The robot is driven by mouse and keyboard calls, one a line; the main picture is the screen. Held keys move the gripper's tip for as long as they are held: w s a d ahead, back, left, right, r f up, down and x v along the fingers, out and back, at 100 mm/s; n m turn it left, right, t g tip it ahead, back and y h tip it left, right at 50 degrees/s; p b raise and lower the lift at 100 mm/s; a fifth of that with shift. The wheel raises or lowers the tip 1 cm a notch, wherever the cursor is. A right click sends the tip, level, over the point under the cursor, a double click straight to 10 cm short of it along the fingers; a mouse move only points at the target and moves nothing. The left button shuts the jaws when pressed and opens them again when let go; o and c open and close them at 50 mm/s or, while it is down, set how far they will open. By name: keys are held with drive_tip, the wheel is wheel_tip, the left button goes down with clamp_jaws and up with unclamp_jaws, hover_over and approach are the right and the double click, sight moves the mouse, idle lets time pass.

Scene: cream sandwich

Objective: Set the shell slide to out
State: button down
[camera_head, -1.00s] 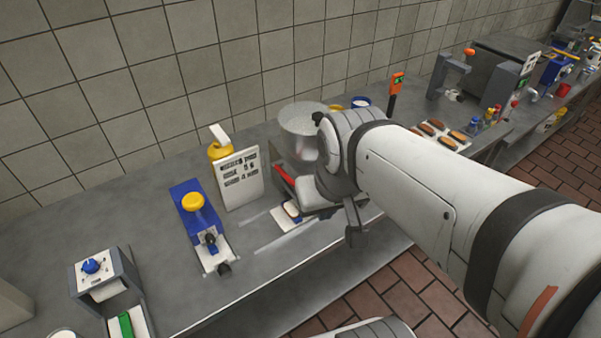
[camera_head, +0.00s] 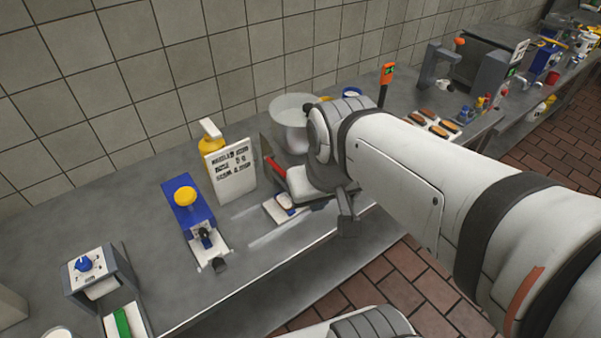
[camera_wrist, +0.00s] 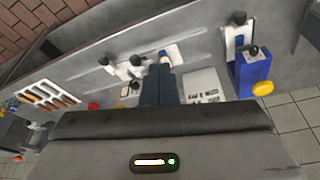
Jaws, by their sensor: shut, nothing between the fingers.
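A low white plate (camera_head: 276,211) with a brown-and-blue piece lies on the counter near its front edge. It also shows in the wrist view (camera_wrist: 176,54), right at my fingertips. My gripper (camera_wrist: 164,67) is shut and empty, with its dark fingers over or close to this plate; contact cannot be told. To the left in the head view is a blue device (camera_head: 189,212) with a yellow knob and a white track with black knobs. I cannot tell which of these is the shell slide, and no "out" mark is readable. My wrist hides part of the area.
A printed sign (camera_head: 231,174) and a yellow bottle (camera_head: 211,142) stand behind. A pale pot (camera_head: 291,120) is beside my wrist. A grey dial box (camera_head: 87,266) is at the left. A tray of brown bars (camera_head: 433,124) lies at the right. Counter between the blue device and plate is clear.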

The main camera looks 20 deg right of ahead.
sight(357, 196)
drive_tip(key=c, duration=2.1)
unclamp_jaws()
drive_tip(key=shift+c, duration=0.2)
